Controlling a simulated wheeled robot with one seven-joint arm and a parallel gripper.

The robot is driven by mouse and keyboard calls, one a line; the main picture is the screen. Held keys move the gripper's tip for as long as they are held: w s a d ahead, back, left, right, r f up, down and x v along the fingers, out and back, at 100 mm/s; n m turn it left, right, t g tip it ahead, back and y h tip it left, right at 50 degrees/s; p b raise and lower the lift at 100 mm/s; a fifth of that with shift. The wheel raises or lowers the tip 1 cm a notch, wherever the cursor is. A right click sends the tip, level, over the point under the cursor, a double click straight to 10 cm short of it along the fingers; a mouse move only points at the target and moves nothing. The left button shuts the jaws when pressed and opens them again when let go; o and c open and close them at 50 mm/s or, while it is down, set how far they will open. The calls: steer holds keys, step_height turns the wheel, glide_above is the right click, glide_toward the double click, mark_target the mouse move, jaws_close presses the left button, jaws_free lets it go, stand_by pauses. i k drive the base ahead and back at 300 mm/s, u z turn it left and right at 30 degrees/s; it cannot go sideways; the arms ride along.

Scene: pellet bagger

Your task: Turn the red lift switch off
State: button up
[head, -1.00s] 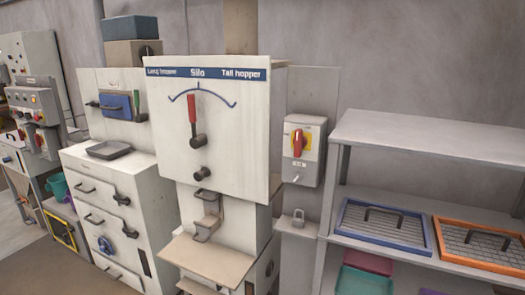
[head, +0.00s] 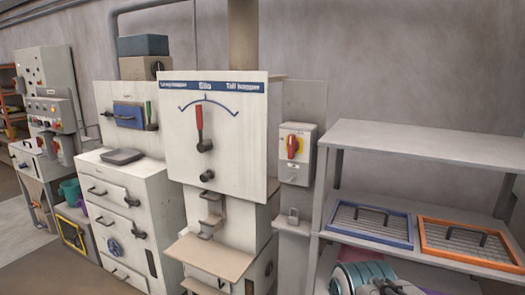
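The red lift switch (head: 292,147) is a red rotary handle on a yellow plate, on the front of a grey box (head: 296,176) right of the silo panel. Its handle stands roughly upright. A small label sits below it, too small to read. A padlock-like piece (head: 293,216) hangs on the backing plate under the box. Part of my arm shows at the bottom right edge, well below and right of the switch. My gripper's fingers are not visible.
A white silo panel (head: 235,150) with a red-handled lever (head: 200,124) stands left of the switch. A grey shelf (head: 420,148) stands close on the right, holding a blue-framed screen (head: 340,232) and an orange-framed one (head: 428,250). A drawer cabinet (head: 128,230) stands at left.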

mark_target(293, 144)
steer(key=u, duration=0.6)
steer(key=i, duration=1.1)
steer(key=z, duration=0.45)
